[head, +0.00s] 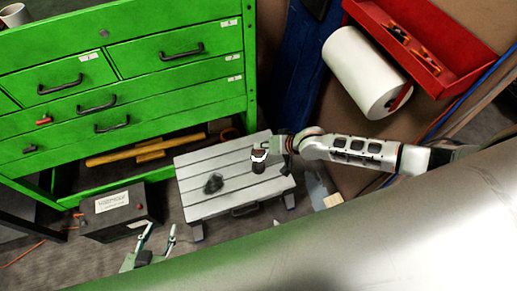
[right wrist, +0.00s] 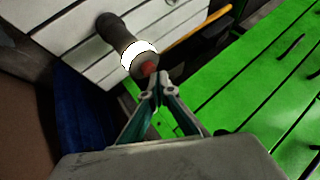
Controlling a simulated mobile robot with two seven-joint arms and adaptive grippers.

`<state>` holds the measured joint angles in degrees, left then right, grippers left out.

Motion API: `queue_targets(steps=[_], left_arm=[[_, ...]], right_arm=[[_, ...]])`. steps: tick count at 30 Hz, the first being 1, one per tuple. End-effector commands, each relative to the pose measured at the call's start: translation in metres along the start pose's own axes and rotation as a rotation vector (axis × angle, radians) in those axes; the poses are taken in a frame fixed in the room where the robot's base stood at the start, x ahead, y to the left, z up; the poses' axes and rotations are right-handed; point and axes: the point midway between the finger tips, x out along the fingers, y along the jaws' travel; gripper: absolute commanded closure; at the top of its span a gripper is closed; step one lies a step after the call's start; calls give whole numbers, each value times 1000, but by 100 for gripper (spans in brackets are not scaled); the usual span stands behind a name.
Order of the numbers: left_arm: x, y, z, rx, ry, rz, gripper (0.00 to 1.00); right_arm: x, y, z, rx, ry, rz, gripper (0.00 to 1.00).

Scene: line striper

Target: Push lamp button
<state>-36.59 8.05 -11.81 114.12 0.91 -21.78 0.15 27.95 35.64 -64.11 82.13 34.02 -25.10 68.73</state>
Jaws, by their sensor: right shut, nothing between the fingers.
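The lamp (head: 258,166) is a small dark cylinder with a bright white band, at the right part of the slatted table (head: 225,205). In the right wrist view the lamp (right wrist: 118,32) shows its dark body, the glaring white band and a red button at the near end (right wrist: 148,68). My right gripper (right wrist: 157,82) is shut and empty, its fingertips right at the red button; I cannot tell whether they touch it. In the head view my right gripper (head: 275,146) is beside the lamp's top. My left gripper (head: 159,236) is open and empty, in front of the table.
A dark wad (head: 213,184) lies on the table. A green drawer cabinet (head: 150,75) stands behind. A black box (head: 118,210) is on the floor to the left. A red tray (head: 415,45) and a white roll (head: 362,75) are at the upper right.

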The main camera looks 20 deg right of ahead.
Motion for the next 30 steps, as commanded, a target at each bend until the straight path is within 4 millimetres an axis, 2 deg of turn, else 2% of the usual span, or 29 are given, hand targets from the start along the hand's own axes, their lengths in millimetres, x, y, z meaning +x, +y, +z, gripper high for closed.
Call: queue_targets(steps=[20,30], left_arm=[[1,1,5,-1,-6,1,60],[-1,-1,-3,1,2,-1,60]], right_arm=[[6,4,4,1,0,0,100],[1,0,0,0,1,0,100]])
